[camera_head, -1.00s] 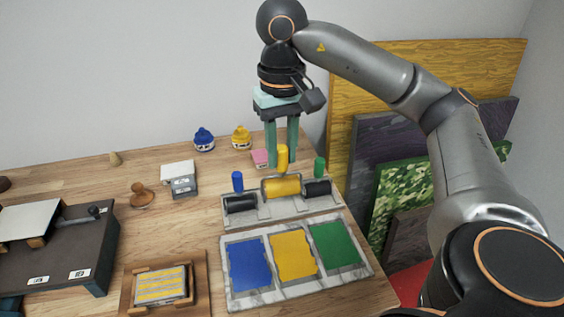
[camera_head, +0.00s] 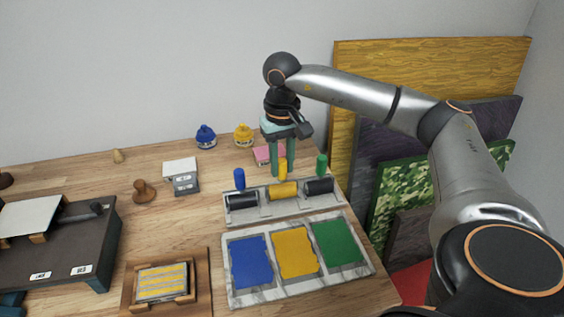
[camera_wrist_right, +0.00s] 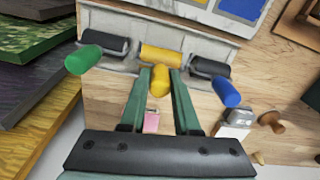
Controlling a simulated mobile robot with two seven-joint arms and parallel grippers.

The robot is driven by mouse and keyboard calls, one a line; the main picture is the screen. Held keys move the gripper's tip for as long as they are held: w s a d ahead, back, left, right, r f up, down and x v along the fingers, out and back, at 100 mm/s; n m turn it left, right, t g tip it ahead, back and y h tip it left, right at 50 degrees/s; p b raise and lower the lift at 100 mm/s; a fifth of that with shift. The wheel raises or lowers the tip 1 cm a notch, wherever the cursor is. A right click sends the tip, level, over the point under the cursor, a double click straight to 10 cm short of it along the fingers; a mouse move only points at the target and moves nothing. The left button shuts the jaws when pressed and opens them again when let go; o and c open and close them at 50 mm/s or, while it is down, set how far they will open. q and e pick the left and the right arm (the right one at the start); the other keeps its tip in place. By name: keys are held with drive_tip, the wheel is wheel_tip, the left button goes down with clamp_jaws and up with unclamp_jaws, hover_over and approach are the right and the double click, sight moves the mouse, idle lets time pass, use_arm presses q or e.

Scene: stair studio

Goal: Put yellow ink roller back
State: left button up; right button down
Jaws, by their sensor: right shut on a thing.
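The yellow ink roller (camera_head: 283,190) is at the middle place of the grey roller rack (camera_head: 262,211), between the blue-handled roller (camera_head: 241,199) and the green-handled roller (camera_head: 320,185). I cannot tell whether it rests fully in its place. My right gripper (camera_head: 283,172) points down over the rack, shut on the roller's yellow handle. In the right wrist view the fingers are on both sides of the yellow handle (camera_wrist_right: 160,82), and the yellow cylinder (camera_wrist_right: 161,54) lies across the rack. My left gripper is not in view.
An ink tray (camera_head: 228,290) with blue, yellow and green pads lies in front of the rack. Blue (camera_head: 205,137) and yellow (camera_head: 243,135) ink bottles and a pink block (camera_head: 262,154) stand behind. A stamp (camera_head: 144,191) and grey blocks (camera_head: 184,184) are left. Painted panels (camera_head: 430,75) lean at the right.

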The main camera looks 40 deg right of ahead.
drive_tip(key=shift+f+b, duration=0.35)
drive_tip(key=shift+f, duration=0.1)
drive_tip(key=c, duration=1.1)
unclamp_jaws()
drive_tip(key=shift+f, duration=0.1)
drive_tip(key=o, duration=0.5)
drive_tip(key=shift+c, duration=0.2)
drive_tip(key=shift+r, duration=0.35)
wheel_tip(320, 180, up, 12)
drive_tip(key=p, duration=0.2)
drive_tip(key=shift+r, duration=0.25)
